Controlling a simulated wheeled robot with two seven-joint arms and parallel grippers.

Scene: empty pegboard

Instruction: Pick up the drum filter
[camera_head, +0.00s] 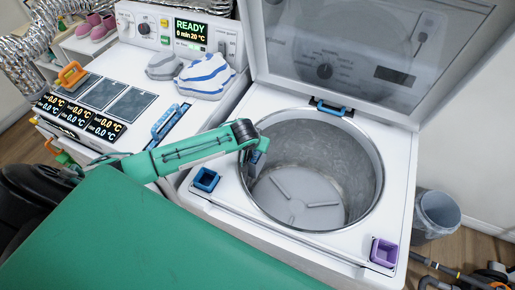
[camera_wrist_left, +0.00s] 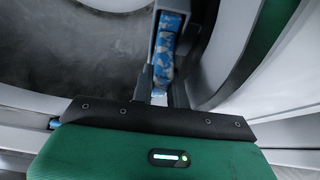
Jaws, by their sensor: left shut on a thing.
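The drum filter (camera_wrist_left: 166,48) shows in the left wrist view as a narrow, mottled blue piece near the drum wall. My left gripper (camera_head: 257,157) reaches over the left rim of the open drum (camera_head: 310,190) in the head view. In the left wrist view my left gripper (camera_wrist_left: 162,75) is shut on the filter. In the head view a bit of blue shows at the fingers; the rest of the filter is hidden by the gripper and the rim. My right gripper is not in view.
The clear lid (camera_head: 370,45) stands raised behind the drum. A blue socket (camera_head: 206,179) and a purple socket (camera_head: 384,252) flank the drum opening. Folded striped cloth (camera_head: 206,75) lies on the panel at left. A grey bin (camera_head: 437,214) stands on the floor at right.

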